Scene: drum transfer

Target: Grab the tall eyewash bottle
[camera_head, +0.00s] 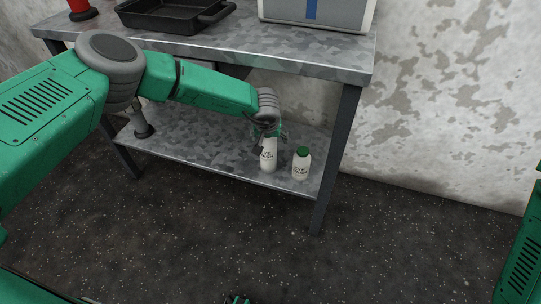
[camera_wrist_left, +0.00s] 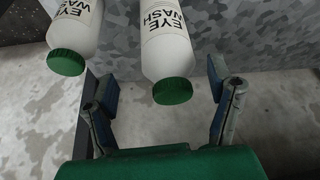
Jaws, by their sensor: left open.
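The taller white eyewash bottle (camera_head: 268,158) stands upright on the lower shelf of the metal table, its top hidden by my left gripper (camera_head: 267,132). In the left wrist view this bottle (camera_wrist_left: 167,42), with a green cap, lies between the two fingers of the left gripper (camera_wrist_left: 165,95). The fingers are open, with gaps to the bottle, and not closed on it. A shorter, wider eyewash bottle (camera_head: 302,165) with a green cap stands just to the right; it also shows in the left wrist view (camera_wrist_left: 75,28).
The table's front right leg (camera_head: 336,160) stands close to the shorter bottle. The upper tabletop (camera_head: 230,47) overhangs my left arm and carries a black tray (camera_head: 170,18) and a grey box (camera_head: 315,12). A small green part shows at the bottom edge, perhaps my right gripper.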

